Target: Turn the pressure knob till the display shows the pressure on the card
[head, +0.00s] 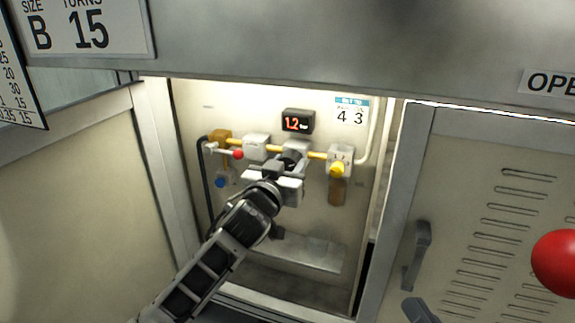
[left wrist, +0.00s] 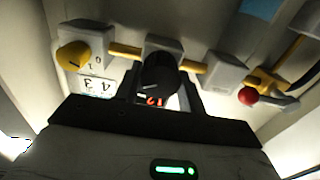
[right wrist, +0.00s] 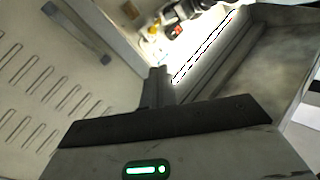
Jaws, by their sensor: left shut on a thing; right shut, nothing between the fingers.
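The display (head: 298,121) reads 1.2 in red digits inside the open cabinet. The card (head: 351,112) to its right has a blue header and the digits 4 and 3; a point between them is too small to make out. The black pressure knob (head: 292,158) sits on the regulator below the display, and it fills the middle of the left wrist view (left wrist: 158,73). My left gripper (left wrist: 161,84) is shut on the knob, a finger on either side. My right gripper (right wrist: 156,86) is shut and empty, outside the cabinet near its front edge.
A yellow knob (head: 337,169) sits right of the regulator, a red ball-ended lever (head: 238,154) left of it, and a blue knob (head: 221,182) lower left. The open door (head: 480,220) with slots and a handle (head: 418,250) stands at right. A red ball (head: 568,263) is at the right edge.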

